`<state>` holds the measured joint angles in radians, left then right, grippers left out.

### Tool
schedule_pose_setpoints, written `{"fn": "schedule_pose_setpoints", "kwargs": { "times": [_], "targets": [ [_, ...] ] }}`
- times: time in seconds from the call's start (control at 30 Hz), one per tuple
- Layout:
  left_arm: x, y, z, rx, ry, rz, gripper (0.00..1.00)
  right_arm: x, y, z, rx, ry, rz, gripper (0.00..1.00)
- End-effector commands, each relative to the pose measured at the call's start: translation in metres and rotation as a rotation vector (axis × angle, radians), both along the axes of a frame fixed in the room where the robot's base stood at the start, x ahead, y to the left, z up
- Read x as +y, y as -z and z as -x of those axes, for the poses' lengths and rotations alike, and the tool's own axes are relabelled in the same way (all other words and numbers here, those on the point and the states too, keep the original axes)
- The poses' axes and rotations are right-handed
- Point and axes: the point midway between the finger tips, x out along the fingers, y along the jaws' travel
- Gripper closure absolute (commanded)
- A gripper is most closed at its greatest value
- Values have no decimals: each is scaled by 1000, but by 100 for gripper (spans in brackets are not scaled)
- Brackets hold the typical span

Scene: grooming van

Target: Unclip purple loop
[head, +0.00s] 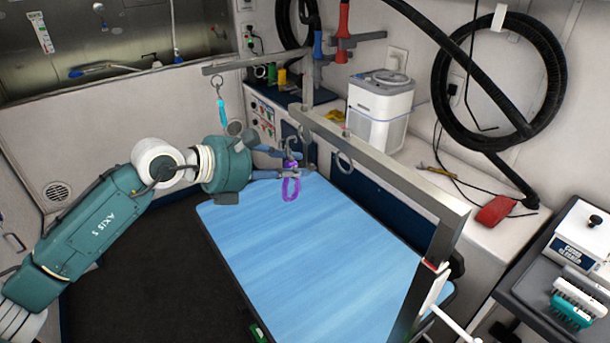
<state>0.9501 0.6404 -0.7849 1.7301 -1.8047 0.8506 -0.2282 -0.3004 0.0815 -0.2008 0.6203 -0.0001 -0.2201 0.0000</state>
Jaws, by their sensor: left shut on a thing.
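The purple loop (291,189) hangs over the far left part of the blue grooming table (310,265). My left gripper (289,170) reaches in from the left and is shut on the upper part of the loop. A metal clip shows just above the purple, between the fingers; whether the loop is still joined to it is too small to tell. My right gripper is not in view.
A teal strap (222,108) hangs from the bar's left end, close above my left arm. The bar's upright post (432,265) stands at the table's right edge. A white machine (379,110) and a red pouch (495,211) sit on the side counter. The tabletop is clear.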

Motion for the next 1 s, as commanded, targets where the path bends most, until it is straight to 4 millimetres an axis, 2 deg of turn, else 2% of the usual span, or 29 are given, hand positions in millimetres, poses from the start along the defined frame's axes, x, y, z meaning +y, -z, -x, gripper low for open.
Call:
{"fn": "schedule_pose_setpoints", "kwargs": {
  "times": [0.6, 1.0],
  "targets": [
    [8, 0, 5, -1, -1, -2, 95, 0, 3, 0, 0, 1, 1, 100],
    [33, -7, 22, 0, -1, 0, 95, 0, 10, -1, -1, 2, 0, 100]
  ]
}}
